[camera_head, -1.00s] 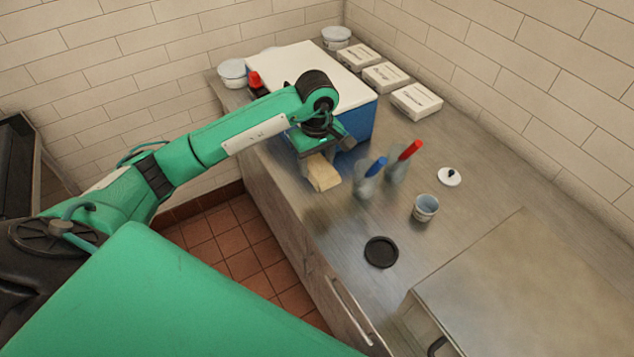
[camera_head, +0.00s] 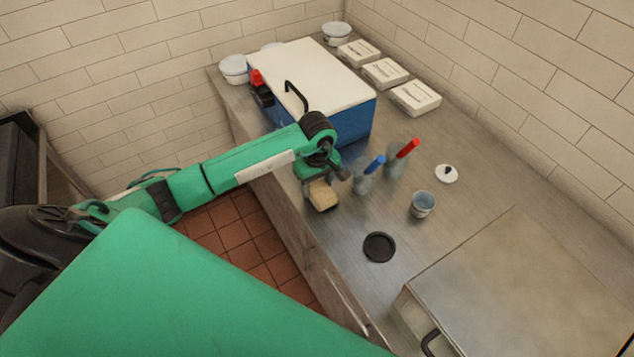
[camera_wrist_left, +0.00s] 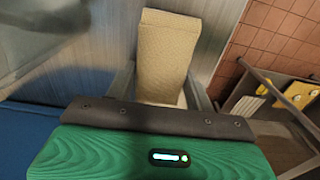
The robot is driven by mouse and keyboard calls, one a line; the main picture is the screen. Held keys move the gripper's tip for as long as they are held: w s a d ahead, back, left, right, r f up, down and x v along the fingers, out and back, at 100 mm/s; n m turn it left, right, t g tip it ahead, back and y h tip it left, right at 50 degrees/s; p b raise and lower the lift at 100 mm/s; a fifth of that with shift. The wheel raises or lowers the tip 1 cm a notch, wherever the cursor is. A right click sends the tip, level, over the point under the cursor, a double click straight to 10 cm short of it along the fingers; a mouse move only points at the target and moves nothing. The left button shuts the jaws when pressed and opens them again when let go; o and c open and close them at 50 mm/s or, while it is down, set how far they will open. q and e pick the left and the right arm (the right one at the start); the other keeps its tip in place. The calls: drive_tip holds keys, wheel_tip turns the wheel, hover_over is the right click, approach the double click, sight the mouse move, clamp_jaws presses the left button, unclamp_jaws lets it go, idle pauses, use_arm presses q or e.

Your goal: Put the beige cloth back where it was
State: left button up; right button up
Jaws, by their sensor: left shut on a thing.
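The beige cloth (camera_head: 322,195) is in my left gripper (camera_head: 318,186), near the counter's front edge, in front of the blue cooler. In the left wrist view the cloth (camera_wrist_left: 163,52) hangs as a folded strip between the two fingers of the left gripper (camera_wrist_left: 160,85), which is shut on it. I cannot tell whether its lower end touches the counter. My right gripper is not in view.
A blue cooler (camera_head: 350,122) with a white lid stands behind the gripper. Clear containers with a blue handle (camera_head: 374,163) and a red handle (camera_head: 407,148) stand close to its right. A cup (camera_head: 423,205), white lid (camera_head: 446,174) and black disc (camera_head: 379,247) lie further right. Steel counter (camera_head: 470,205) is bare between them.

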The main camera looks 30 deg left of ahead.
sight(317, 185)
use_arm(q)
drive_tip(key=shift+f, duration=0.2)
drive_tip(key=o, duration=0.9)
drive_tip(key=shift+r, duration=0.1)
drive_tip(key=shift+o, duration=0.2)
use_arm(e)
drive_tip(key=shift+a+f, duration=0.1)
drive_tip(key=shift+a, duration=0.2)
use_arm(q)
drive_tip(key=shift+r, duration=0.25)
wheel_tip(317, 185, up, 12)
drive_tip(key=b, duration=0.4)
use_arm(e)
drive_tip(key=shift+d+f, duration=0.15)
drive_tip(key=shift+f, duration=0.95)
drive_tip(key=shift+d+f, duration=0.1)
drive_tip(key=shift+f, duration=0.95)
use_arm(q)
drive_tip(key=shift+f, duration=0.1)
